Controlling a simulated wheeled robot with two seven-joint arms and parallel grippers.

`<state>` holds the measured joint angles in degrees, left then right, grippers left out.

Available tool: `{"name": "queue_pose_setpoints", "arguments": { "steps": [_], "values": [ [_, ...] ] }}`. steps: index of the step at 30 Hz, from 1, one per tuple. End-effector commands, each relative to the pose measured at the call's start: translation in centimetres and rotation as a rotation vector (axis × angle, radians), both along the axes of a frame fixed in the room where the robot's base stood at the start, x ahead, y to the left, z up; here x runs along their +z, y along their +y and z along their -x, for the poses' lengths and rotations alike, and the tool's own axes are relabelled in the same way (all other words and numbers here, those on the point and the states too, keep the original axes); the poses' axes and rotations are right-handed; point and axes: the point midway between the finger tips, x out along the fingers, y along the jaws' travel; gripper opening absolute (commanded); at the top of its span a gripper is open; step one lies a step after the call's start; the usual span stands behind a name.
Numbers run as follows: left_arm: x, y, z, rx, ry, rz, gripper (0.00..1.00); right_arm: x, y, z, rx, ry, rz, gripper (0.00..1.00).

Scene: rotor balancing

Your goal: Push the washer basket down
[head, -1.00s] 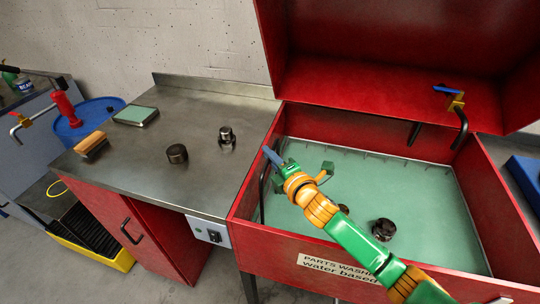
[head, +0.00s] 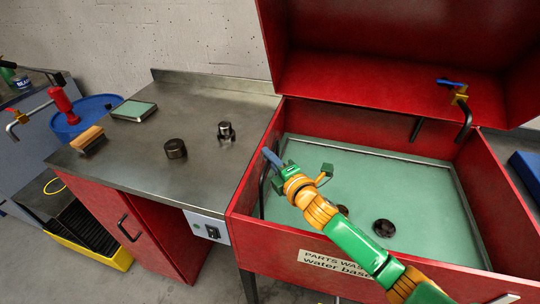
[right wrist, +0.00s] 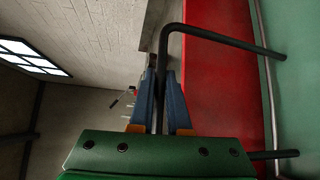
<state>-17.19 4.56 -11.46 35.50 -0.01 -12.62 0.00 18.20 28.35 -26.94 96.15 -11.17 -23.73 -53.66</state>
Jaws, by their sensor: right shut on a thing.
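The red parts washer (head: 330,245) has its lid up and pale green liquid (head: 400,190) in its tub. A dark round part (head: 384,228) sits low in the liquid, and a second dark part (head: 343,210) is mostly behind my right arm. My right gripper (head: 270,156) is at the tub's left side. In the right wrist view its blue fingers (right wrist: 161,85) are shut on the black bent basket handle (right wrist: 225,40). The basket's mesh is not clearly visible under the liquid. My left gripper is not in view.
A steel worktop (head: 200,120) on the left bears a dark cylinder (head: 175,149), a stepped dark part (head: 226,131), a brush (head: 88,139) and a green-topped pad (head: 134,110). The raised red lid (head: 390,60) and a blue-handled tap (head: 456,90) stand behind the tub.

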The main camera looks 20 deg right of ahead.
Motion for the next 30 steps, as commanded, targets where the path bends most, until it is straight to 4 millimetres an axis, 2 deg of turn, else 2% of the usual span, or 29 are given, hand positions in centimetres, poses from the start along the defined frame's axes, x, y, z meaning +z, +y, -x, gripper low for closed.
{"name": "queue_pose_setpoints", "arguments": {
  "steps": [1,2,10,11,12,14,23,26,30],
  "values": [
    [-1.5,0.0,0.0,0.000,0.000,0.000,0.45,-2.0,0.0,0.1,-0.001,0.009,0.001,0.00],
    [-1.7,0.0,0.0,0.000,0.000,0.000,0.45,-2.3,0.0,0.1,0.000,0.009,0.001,0.00],
    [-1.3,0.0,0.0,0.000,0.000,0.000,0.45,-1.7,0.0,0.0,0.001,0.001,0.000,0.00],
    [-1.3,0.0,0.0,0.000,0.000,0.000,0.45,-1.7,0.0,0.0,0.001,0.001,0.000,0.18],
    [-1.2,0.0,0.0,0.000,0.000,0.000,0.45,-1.7,0.0,0.0,0.001,0.001,0.000,0.28],
    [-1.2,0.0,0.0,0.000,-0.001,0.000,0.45,-1.7,0.0,0.0,0.001,0.001,0.000,0.44],
    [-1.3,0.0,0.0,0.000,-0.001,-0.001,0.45,-1.8,0.0,0.1,0.000,0.004,0.001,0.44],
    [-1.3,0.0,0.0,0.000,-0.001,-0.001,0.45,-1.8,-0.2,0.9,0.000,0.006,0.002,0.44],
    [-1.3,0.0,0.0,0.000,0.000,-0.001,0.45,-1.5,-0.5,3.1,0.001,0.005,0.002,0.44]
  ]
}}
